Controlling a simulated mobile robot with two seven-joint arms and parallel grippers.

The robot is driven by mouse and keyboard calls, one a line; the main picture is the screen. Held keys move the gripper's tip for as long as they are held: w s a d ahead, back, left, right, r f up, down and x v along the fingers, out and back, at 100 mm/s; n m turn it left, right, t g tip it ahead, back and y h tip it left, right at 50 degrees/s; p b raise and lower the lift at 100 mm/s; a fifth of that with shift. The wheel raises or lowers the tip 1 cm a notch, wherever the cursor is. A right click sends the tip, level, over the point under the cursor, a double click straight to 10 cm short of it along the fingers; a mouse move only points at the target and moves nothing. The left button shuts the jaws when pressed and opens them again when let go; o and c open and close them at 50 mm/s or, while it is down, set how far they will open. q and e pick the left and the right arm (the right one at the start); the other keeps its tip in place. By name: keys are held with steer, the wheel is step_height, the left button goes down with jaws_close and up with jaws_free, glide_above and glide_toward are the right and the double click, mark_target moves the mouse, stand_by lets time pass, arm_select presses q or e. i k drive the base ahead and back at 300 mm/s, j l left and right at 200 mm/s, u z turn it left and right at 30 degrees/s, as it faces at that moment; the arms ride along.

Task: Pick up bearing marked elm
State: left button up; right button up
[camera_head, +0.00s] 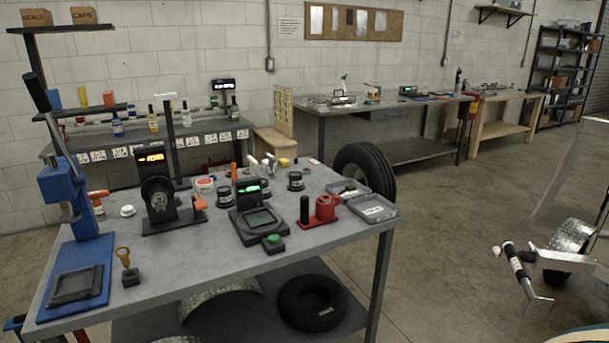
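No bearing with a readable "elm" mark shows. Several small round parts and tins stand on the grey metal workbench (300,232), too small to read. Among them are a dark round tin (295,181), another dark round piece (224,197) and a white tub with a red band (204,186). A stand with a lit orange display (150,157) holds a dark disc with a metal centre (160,199). Neither of my grippers is in view.
A blue press (65,190) stands at the bench's left. A tyre (311,302) lies below.

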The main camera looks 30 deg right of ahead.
mark_target(324, 199)
steer(key=l+u, duration=0.1)
steer(key=l, duration=1.65)
steer(key=l+u, duration=0.15)
steer(key=l, duration=0.7)
steer(key=l+u, duration=0.1)
steer(key=l, duration=0.8)
steer(key=k+l, duration=0.15)
steer(key=l, duration=0.7)
steer(key=i+l, duration=0.25)
steer(key=i, duration=0.2)
steer(key=i+l+u, duration=0.1)
steer(key=i+l, duration=0.15)
steer(key=i, duration=0.2)
